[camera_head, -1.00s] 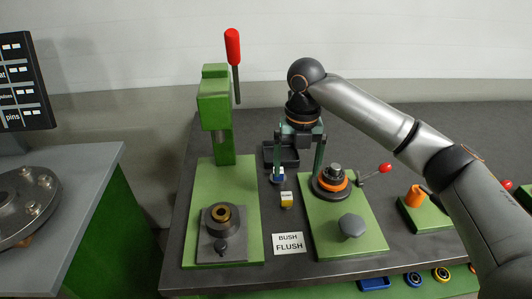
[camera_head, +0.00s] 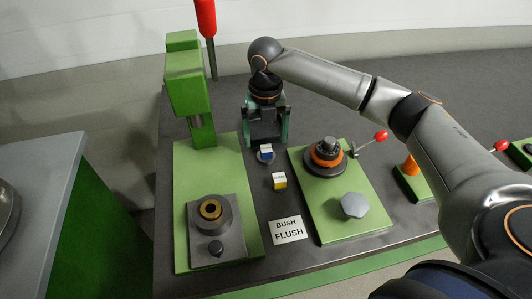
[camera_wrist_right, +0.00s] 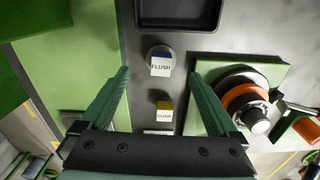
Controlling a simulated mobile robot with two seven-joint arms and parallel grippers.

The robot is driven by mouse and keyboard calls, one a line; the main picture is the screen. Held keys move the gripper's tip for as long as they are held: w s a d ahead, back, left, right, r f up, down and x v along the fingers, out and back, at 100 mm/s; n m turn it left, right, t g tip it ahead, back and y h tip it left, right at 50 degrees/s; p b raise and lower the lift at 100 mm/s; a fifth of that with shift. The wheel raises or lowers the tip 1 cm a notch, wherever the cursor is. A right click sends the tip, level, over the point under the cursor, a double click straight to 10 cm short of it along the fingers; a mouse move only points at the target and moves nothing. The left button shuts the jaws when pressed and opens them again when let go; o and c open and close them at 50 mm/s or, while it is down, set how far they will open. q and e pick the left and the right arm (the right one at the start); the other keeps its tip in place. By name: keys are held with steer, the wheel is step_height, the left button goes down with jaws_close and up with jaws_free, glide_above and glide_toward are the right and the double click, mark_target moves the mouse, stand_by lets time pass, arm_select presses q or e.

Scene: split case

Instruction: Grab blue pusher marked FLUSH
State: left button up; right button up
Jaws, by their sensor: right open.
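The blue pusher marked FLUSH (camera_head: 265,152) stands on the dark bench between the two green plates. It has a white label face, a blue top and a round grey base. In the right wrist view the blue pusher (camera_wrist_right: 161,62) lies between the lines of the fingers, just beyond their tips, and its label reads FLUSH. My right gripper (camera_head: 266,139) is open and empty behind and above it, fingers pointing down; its green fingers (camera_wrist_right: 160,76) are apart in the wrist view. I see no contact with the pusher. My left gripper is not in view.
A yellow pusher (camera_head: 279,182) stands close in front of the blue one. A BUSH FLUSH sign (camera_head: 288,230) lies nearer. A green press (camera_head: 186,80) stands left; a fixture with an orange ring (camera_head: 325,157) stands right. A dark tray (camera_wrist_right: 180,12) lies beyond the blue pusher.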

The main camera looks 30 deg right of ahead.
mark_target(266, 149)
step_height(266, 149, down, 5)
steer(key=shift+s+f, duration=0.15)
jaws_close()
stand_by(0.9)
